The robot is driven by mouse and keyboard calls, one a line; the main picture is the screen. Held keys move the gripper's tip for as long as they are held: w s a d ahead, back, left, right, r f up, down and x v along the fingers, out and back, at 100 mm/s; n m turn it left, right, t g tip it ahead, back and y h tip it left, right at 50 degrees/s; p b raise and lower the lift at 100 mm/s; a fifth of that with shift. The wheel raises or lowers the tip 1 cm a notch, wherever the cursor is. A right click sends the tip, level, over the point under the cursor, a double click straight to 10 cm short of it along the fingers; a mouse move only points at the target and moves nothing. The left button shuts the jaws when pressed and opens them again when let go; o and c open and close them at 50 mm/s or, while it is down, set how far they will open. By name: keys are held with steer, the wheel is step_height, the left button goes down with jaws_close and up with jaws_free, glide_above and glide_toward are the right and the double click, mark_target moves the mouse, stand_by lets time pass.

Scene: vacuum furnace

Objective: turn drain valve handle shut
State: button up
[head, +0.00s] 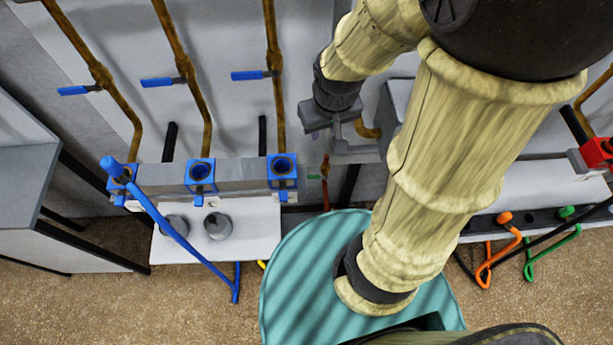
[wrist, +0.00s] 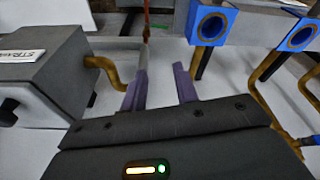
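A thin, upright red part (head: 325,167), which may be the drain valve handle, shows in the head view just below my gripper (head: 336,138). In the wrist view a red strip (wrist: 147,22) stands at the top, with a pale grey rod below it near the left finger. My gripper (wrist: 160,72) has its two purple fingers apart, with nothing clearly held between them. I cannot tell whether the left finger touches the rod. The lower part of the rod is hidden behind that finger.
A grey box (wrist: 60,72) with a brass pipe is close beside the left finger in the wrist view. Blue square fittings (head: 201,174) and brass pipes with blue levers (head: 163,82) are at left. A teal round drum (head: 300,285) stands below my arm.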

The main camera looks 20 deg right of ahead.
mark_target(314, 177)
steer(key=w+f+n+g+b, duration=0.1)
steer(key=w+f+n+b, duration=0.3)
steer(key=f, duration=0.5)
steer(key=w+f+n+b, duration=0.4)
steer(key=f+n+b, duration=0.2)
steer(key=f, duration=0.3)
steer(key=w+f+n+g+b, duration=0.1)
steer(key=w+f+n+b, duration=0.3)
steer(key=f, duration=0.5)
steer(key=shift+w+a+n+g+b, duration=0.3)
steer(key=shift+n+b, duration=0.2)
steer(key=shift+b, duration=0.45)
step_height(314, 177, down, 17)
steer(key=b, duration=0.3)
steer(key=shift+f, duration=0.15)
jaws_close()
